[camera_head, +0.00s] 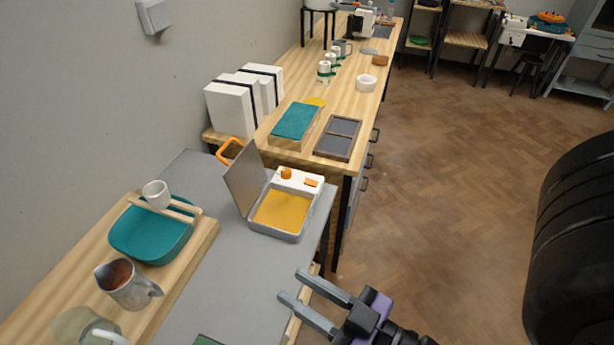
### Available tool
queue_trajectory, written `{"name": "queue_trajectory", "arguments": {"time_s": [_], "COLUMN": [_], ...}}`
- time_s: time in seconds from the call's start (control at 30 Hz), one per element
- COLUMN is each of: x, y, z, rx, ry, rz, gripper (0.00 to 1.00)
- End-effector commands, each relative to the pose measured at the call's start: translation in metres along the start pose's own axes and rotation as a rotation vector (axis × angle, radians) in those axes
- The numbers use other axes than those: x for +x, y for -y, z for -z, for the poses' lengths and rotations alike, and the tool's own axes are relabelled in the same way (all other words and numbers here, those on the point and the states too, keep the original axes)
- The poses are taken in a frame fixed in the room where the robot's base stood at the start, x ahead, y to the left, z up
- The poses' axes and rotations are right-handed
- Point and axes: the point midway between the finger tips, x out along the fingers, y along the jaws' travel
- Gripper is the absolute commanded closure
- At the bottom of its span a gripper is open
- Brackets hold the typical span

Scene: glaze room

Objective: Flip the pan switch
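The pan (272,232) is a grey open box on the grey bench top, with an orange floor inside. Its grey lid (243,180) stands open on the left side. A white panel (298,179) runs along its far end. The panel carries a round orange knob (286,173) and a flat orange piece (312,183) that looks like the switch. I cannot tell which way that piece is set. My gripper (291,284) is open and empty, below the pan in the picture and apart from it. Its two dark fingers point left.
A teal basin (150,238) with a small white cup (156,194) on a wooden rack, and a metal pitcher (128,284), stand on the left. A wooden bench (340,105) with boxes and trays lies beyond the pan. Open floor (460,170) lies right.

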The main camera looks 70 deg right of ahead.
Motion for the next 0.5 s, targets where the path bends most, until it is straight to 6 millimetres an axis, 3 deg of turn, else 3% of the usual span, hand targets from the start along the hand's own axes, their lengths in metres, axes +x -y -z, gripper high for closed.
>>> {"name": "queue_trajectory", "arguments": {"time_s": [0.03, 0.2, 0.5], "x": [0.02, 0.08, 0.193], "y": [-0.005, -0.019, -0.056], "z": [0.005, 0.015, 0.031], "rx": [0.026, 0.109, 0.199], "ry": [-0.055, -0.161, -0.229], "rz": [-0.038, -0.124, -0.183], "gripper": [0.69, 0.69, 0.69]}}
